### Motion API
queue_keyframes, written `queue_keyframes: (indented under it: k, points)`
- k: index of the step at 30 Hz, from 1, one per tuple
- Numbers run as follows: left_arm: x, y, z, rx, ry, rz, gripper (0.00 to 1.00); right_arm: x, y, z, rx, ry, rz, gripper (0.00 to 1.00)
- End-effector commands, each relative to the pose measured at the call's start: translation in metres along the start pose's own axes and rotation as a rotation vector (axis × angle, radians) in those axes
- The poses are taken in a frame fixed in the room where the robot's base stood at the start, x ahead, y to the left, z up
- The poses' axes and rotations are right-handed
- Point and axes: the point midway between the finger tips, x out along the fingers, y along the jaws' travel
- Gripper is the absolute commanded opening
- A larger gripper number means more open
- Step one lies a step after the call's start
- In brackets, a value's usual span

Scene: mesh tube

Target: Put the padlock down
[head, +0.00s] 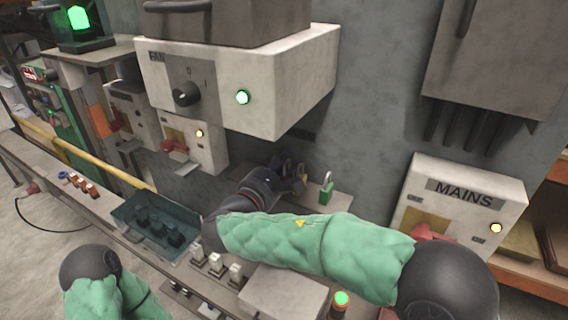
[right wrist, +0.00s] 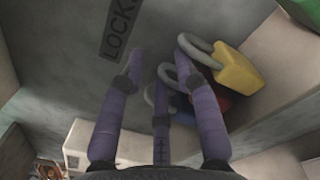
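My right gripper (head: 292,183) is at the grey wall by the small shelf under the fan box. In the right wrist view its purple fingers (right wrist: 160,68) are spread apart, with no padlock visibly clamped between them. A yellow padlock (right wrist: 238,72) is right of the fingers, its shackle by the right fingertip. A red padlock (right wrist: 214,106) is partly hidden behind the right finger. In the head view a green padlock (head: 326,192) stands upright just right of the gripper. My left gripper is out of view.
A LOCKS label (right wrist: 119,28) is on the wall. The fan box (head: 240,80) overhangs the gripper. The MAINS box (head: 465,195) is at right. A dark tray (head: 125,213) with dark pieces lies on the bench at left.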

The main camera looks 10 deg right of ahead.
Motion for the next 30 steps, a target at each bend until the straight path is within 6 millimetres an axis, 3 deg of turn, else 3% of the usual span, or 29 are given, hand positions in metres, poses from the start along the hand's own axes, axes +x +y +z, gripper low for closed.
queue_keyframes:
  k: [5,19,24,30]
  points:
    - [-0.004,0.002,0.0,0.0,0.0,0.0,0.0,-0.012,0.003,0.003,0.0,0.001,0.003,0.32]
    - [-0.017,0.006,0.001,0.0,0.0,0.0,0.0,-0.1,0.003,0.004,0.0,0.001,0.003,0.32]
    - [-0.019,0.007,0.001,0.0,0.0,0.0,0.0,-0.116,0.002,0.003,0.0,0.0,0.001,0.32]
    - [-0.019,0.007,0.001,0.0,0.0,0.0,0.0,-0.12,0.002,0.003,0.001,0.0,0.0,0.32]
